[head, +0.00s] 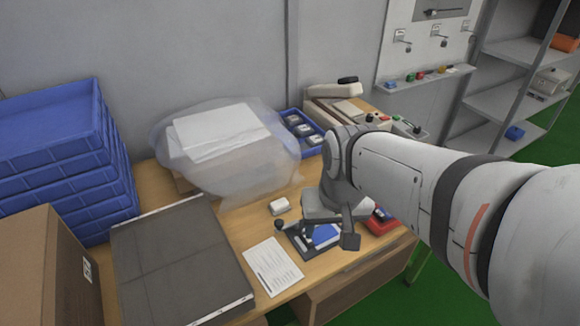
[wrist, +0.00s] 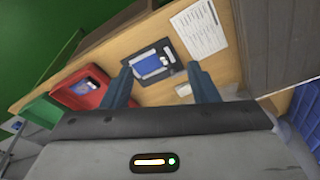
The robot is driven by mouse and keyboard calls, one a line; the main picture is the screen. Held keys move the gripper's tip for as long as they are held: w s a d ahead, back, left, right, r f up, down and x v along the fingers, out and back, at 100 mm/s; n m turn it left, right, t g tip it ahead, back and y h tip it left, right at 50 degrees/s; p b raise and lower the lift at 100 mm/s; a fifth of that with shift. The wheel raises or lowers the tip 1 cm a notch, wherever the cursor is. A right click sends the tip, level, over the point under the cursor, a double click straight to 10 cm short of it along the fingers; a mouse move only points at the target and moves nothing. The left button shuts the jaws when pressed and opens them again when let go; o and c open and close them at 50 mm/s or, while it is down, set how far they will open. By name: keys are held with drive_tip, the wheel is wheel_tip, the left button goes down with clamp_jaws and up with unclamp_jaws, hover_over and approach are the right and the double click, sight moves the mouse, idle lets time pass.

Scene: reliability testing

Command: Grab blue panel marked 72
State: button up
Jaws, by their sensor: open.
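A blue panel (head: 325,236) lies on a dark tray or fixture on the wooden table. It also shows in the wrist view (wrist: 148,66), with small pale parts beside it on the dark base. No number can be read on it. My gripper (head: 316,232) is above the panel with its fingers spread. In the wrist view my gripper (wrist: 161,72) has one finger to each side of the dark base, with nothing held between them. The height of the fingertips above the panel is hard to tell. My gripper partly hides the panel in the head view.
A red tray (wrist: 82,90) holding a dark blue item lies close by. A printed sheet (head: 272,266) and a small white object (head: 280,206) are near the panel. A grey slab (head: 180,262), blue crates (head: 62,150) and a cardboard box (head: 45,270) stand left.

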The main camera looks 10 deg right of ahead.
drive_tip(key=w+f+m+g+y+b, duration=0.1)
drive_tip(key=w+f+m+g+b, duration=0.1)
drive_tip(key=w+f+m, duration=0.4)
drive_tip(key=m+g+y+b, duration=0.2)
drive_tip(key=m+y, duration=0.1)
drive_tip(key=m, duration=0.4)
hover_over(320, 234)
drive_tip(key=f, duration=0.7)
drive_tip(key=shift+s+a+f, duration=0.1)
drive_tip(key=shift+s+a, duration=0.1)
drive_tip(key=shift+s, duration=0.15)
drive_tip(key=shift+a+f, duration=0.1)
drive_tip(key=shift+f, duration=0.25)
drive_tip(key=b+x, duration=0.1)
drive_tip(key=x, duration=0.6)
drive_tip(key=shift+w+a+r, duration=0.1)
drive_tip(key=shift+w, duration=0.05)
drive_tip(key=shift+c, duration=0.3)
drive_tip(key=c, duration=0.7)
drive_tip(key=shift+r, duration=0.1)
